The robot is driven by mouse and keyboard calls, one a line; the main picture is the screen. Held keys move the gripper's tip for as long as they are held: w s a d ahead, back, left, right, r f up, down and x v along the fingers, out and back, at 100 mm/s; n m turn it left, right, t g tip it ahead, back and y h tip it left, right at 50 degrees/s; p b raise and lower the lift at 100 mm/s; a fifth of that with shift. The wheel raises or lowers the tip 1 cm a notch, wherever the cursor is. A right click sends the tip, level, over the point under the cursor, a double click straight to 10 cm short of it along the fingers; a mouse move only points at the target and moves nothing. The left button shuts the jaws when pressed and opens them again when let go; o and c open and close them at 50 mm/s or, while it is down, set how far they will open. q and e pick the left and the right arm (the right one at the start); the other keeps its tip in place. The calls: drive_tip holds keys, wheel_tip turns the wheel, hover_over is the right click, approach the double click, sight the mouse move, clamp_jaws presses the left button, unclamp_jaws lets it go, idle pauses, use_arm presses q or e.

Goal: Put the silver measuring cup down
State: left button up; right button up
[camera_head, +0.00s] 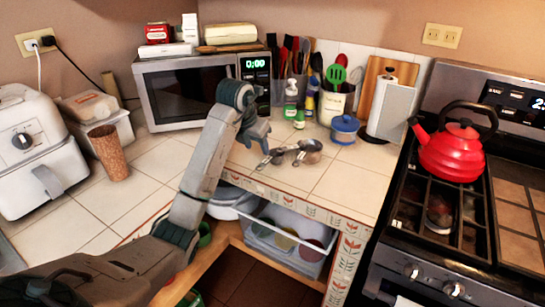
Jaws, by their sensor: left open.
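The silver measuring cup (310,146) rests on the white tiled counter (352,185). It lies among a small cluster of silver measuring cups with handles, and a darker piece (274,157) of that cluster lies to its left. I cannot tell whether these pieces are joined. My left gripper (257,137) is open and empty above the counter, in front of the microwave and up and left of the cups, apart from them. My left arm covers part of the microwave and counter edge. My right gripper is not in view.
A red kettle (456,151) sits on the stove. The microwave (185,92) is behind my arm. A brown tumbler (109,153) stands left.

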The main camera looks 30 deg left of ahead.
sight(264, 162)
use_arm(q)
drive_tip(key=x, duration=0.5)
drive_tip(key=shift+w+d+b, duration=0.1)
drive_tip(key=shift+b, duration=0.2)
drive_tip(key=shift+p+x, duration=0.8)
drive_tip(key=shift+x, duration=1.85)
clamp_jaws()
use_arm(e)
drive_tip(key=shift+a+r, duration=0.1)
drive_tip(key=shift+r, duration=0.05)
